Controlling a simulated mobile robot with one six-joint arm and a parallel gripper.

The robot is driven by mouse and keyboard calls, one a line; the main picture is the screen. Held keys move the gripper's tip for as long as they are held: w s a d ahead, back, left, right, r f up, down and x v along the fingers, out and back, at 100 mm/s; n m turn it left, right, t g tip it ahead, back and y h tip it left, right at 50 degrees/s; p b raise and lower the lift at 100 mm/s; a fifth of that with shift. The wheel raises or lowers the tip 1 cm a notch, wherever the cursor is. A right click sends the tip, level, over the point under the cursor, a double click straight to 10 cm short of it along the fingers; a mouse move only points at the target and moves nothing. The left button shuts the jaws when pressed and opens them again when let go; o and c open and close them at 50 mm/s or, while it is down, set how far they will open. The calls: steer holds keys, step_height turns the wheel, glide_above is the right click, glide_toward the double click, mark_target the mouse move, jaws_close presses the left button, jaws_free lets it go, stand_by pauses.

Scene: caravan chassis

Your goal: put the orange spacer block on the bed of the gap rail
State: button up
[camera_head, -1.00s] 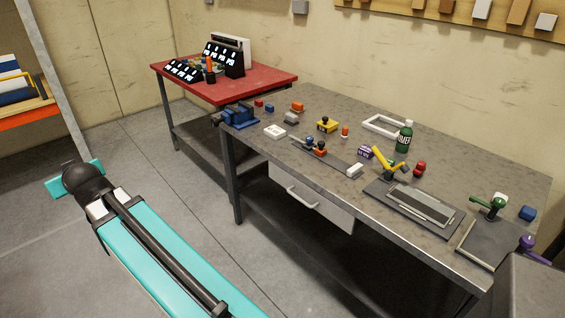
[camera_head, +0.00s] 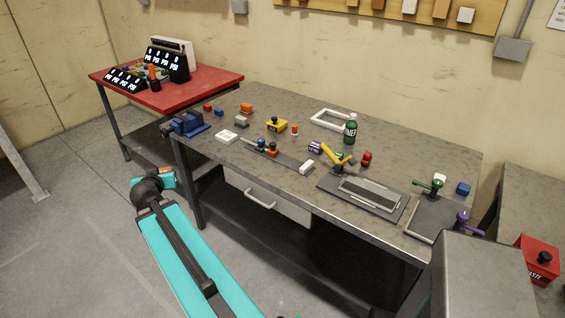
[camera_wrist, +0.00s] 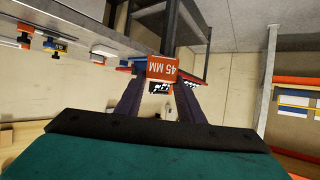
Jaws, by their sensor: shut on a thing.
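An orange block marked "45 MM" (camera_wrist: 162,70) is held between the two fingers of my gripper (camera_wrist: 160,88) in the wrist view. In the head view my gripper is mostly hidden behind the dark wrist of my arm, low in front of the workbench's left end. What seems to be the gap rail (camera_head: 291,161) is a long grey strip on the bench. A white block (camera_head: 306,167) sits at its right end, and blue and orange pieces (camera_head: 271,149) are at its left end. The block is apart from the rail.
The grey workbench (camera_head: 400,145) also carries a blue vise (camera_head: 188,124), a yellow piece (camera_head: 277,125), a green bottle (camera_head: 351,130), a white frame (camera_head: 326,120) and a yellow-handled clamp fixture (camera_head: 338,157). A red table (camera_head: 205,92) stands behind left.

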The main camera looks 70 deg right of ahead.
steer(key=s+d+f+m+g+h+p, duration=0.1)
steer(key=s+d+m+g+p, duration=0.15)
steer(key=s+d, duration=0.65)
steer(key=s+d+f+m+g+h+p, duration=0.1)
steer(key=s+d+f+m+g, duration=0.2)
steer(key=s+d, duration=0.6)
steer(key=s+d+m+g+p, duration=0.1)
steer(key=s, duration=0.6)
steer(key=s+d+m+g+p, duration=0.1)
steer(key=s+d+m+g, duration=0.1)
steer(key=s, duration=0.5)
steer(key=s+d+m+g+p, duration=0.1)
steer(key=s+g, duration=0.1)
steer(key=s, duration=0.6)
steer(key=shift+d+f+m+g, duration=0.2)
steer(key=shift+d+m+g, duration=0.05)
steer(key=shift+d+m, duration=0.15)
steer(key=shift+w, duration=0.1)
steer(key=shift+d+f+b, duration=0.15)
steer(key=shift+b, duration=0.3)
steer(key=b, duration=0.3)
steer(key=shift+w+d+f+b, duration=0.1)
steer(key=shift+w+d+b, duration=0.1)
steer(key=shift+d+b, duration=0.2)
steer(key=b, duration=0.4)
steer(key=d+b, duration=0.1)
steer(key=b, duration=0.4)
steer(key=shift+w+d, duration=0.2)
steer(key=shift+w, duration=0.1)
